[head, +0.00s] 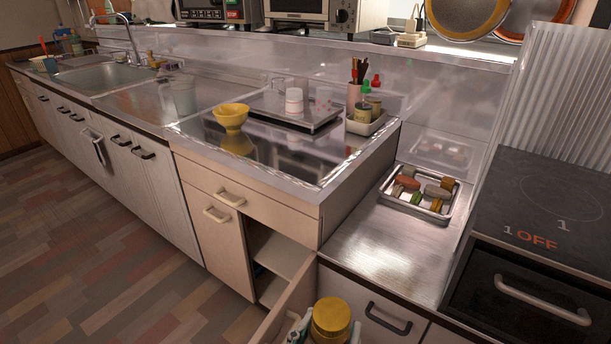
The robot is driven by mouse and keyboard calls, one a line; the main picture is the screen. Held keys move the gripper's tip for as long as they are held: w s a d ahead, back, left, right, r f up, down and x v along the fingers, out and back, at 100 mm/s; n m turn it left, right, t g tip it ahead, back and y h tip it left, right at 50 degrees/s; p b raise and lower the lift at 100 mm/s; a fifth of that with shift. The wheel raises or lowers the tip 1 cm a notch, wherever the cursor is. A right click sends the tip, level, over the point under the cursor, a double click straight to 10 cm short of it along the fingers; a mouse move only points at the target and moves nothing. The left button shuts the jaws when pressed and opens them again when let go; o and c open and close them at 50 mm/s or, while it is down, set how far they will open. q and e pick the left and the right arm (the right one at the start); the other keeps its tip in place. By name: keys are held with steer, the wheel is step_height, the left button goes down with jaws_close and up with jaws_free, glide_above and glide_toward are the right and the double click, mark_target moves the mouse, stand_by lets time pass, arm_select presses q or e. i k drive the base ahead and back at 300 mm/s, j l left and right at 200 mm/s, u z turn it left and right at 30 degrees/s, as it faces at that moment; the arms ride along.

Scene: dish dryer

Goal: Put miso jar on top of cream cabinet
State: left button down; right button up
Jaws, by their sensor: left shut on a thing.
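The miso jar (331,316), with a round yellow lid, is at the bottom edge of the head view. My left gripper (326,333) is shut on it, with finger parts showing on both sides of the jar. The jar's lower part and most of the gripper are cut off by the frame. The cream cabinet (250,211) stands behind and to the left, with a drawer, handles and an open compartment at its right. Its shiny top is higher than the jar in the picture. My right gripper is not in view.
A cream door panel (290,306) stands open beside the jar.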

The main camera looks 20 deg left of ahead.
mark_target(285, 154)
steer(key=j+z, duration=0.2)
steer(key=z, duration=0.3)
steer(key=j+z, duration=0.3)
steer(key=z, duration=0.15)
steer(key=j+z, duration=0.45)
steer(key=j, duration=0.35)
steer(key=k+j, duration=0.1)
steer(key=j, duration=0.25)
steer(key=k+j+z, duration=0.1)
steer(key=j, duration=0.25)
steer(key=k+j, duration=0.1)
steer(key=j, duration=0.2)
steer(key=k+j, duration=0.1)
steer(key=j, duration=0.25)
steer(key=z, duration=0.05)
